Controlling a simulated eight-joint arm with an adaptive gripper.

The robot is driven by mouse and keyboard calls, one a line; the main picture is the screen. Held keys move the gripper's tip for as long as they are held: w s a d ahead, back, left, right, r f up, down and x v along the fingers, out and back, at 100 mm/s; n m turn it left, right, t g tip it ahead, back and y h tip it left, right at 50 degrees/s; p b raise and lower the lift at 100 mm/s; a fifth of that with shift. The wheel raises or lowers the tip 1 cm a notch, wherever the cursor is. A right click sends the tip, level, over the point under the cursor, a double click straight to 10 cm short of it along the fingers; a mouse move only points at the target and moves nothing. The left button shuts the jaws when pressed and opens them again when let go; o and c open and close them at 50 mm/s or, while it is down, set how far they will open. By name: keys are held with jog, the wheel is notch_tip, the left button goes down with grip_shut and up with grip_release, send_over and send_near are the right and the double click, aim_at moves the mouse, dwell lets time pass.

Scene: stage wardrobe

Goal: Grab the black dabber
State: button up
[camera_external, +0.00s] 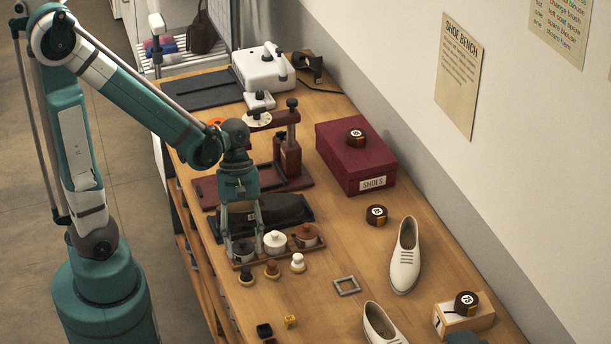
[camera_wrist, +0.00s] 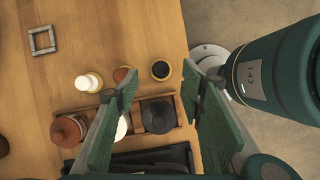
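The black dabber (camera_external: 246,276) is the leftmost of three small dabbers in a row on the bench, in front of the jar tray. In the wrist view the black dabber (camera_wrist: 160,70) is a dark round top with a pale yellowish rim, standing apart from the others. My gripper (camera_external: 245,248) is open and points down over the jar tray, close to the dabber. In the wrist view my gripper (camera_wrist: 161,80) has its two green fingers wide apart, with the dabber showing between their tips. Nothing is held. The height gap to the dabber is hard to judge.
A brown dabber (camera_external: 272,269) and a white dabber (camera_external: 297,262) stand beside it. Behind is a wooden tray with a black jar (camera_wrist: 158,115), a white jar (camera_external: 275,241) and a brown jar (camera_external: 306,235). A metal frame (camera_external: 347,286) lies right; bare wood lies in front.

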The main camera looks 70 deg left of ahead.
aim_at(246, 268)
jog(key=shift+b+x, duration=0.3)
jog(key=shift+x, duration=1)
jog(key=shift+b+x, duration=0.75)
jog(key=shift+x, duration=1.85)
jog(key=shift+a, duration=0.2)
jog(key=c, duration=0.8)
jog(key=shift+o, duration=0.2)
